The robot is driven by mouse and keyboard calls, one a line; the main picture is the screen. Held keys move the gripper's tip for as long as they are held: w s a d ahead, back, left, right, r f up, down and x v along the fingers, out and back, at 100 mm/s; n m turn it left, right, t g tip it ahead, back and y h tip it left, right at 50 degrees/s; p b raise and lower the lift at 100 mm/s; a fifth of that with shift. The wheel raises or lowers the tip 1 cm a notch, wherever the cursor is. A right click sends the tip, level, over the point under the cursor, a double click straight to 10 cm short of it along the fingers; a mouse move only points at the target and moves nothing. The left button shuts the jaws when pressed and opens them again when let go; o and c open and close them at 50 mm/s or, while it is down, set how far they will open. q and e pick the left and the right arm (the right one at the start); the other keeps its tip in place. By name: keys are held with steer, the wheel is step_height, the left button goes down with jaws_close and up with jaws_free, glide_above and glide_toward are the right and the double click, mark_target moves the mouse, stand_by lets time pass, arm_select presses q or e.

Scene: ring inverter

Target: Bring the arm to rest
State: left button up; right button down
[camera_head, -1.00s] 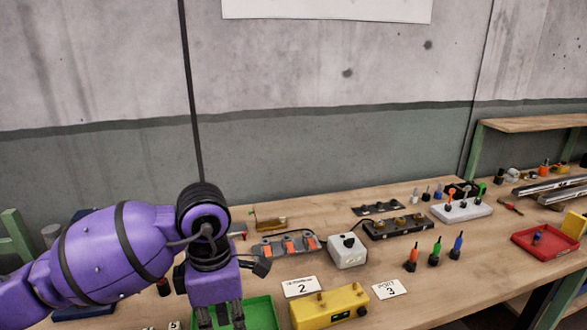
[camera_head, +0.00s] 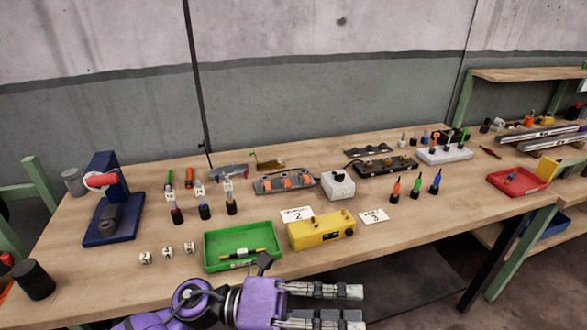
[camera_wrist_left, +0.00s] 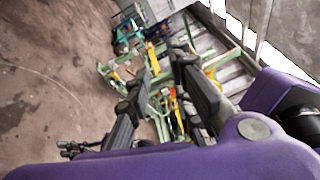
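My left gripper (camera_head: 342,307) is at the bottom of the head view, in front of the workbench (camera_head: 420,225) and pointing right. Its two fingers are spread apart with nothing between them. It also shows in the left wrist view (camera_wrist_left: 165,60), with a clear gap between the dark fingers and only blurred background beyond. The purple wrist lies near the bench's front edge, close to the green tray (camera_head: 213,252). My right gripper is not in view.
The green tray holds a yellow-and-black pen-like tool (camera_head: 243,254). A yellow box (camera_head: 320,233) stands beside it. Bare floor shows in front of the bench.

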arm_select(q)
steer(key=w+a+f+n+t, duration=0.1)
steer(key=w+a+n+t, duration=0.5)
steer(key=n+t, duration=0.7)
steer(key=w+a+f+n+t+y, duration=0.2)
steer(key=a+f+n+t+y, duration=0.4)
steer(key=a+f+n+y, duration=0.5)
steer(key=s+a+f+n+g+y+p, duration=0.1)
steer(key=s+a+f+n+g+y, duration=0.1)
steer(key=s+a+f+n+y, duration=0.3)
steer(key=s+a+f+n+g, duration=0.1)
steer(key=s+a+f+n, duration=0.15)
steer(key=f+n, duration=0.45)
steer(key=s+a+f+n+g+y, duration=0.2)
steer(key=s+f+g, duration=0.3)
steer(key=s+f, duration=0.5)
steer(key=s+n, duration=0.1)
steer(key=s, duration=0.1)
steer(key=shift+s+a+f, duration=0.15)
steer(key=shift+s+a, duration=0.15)
steer(key=shift+a, duration=0.1)
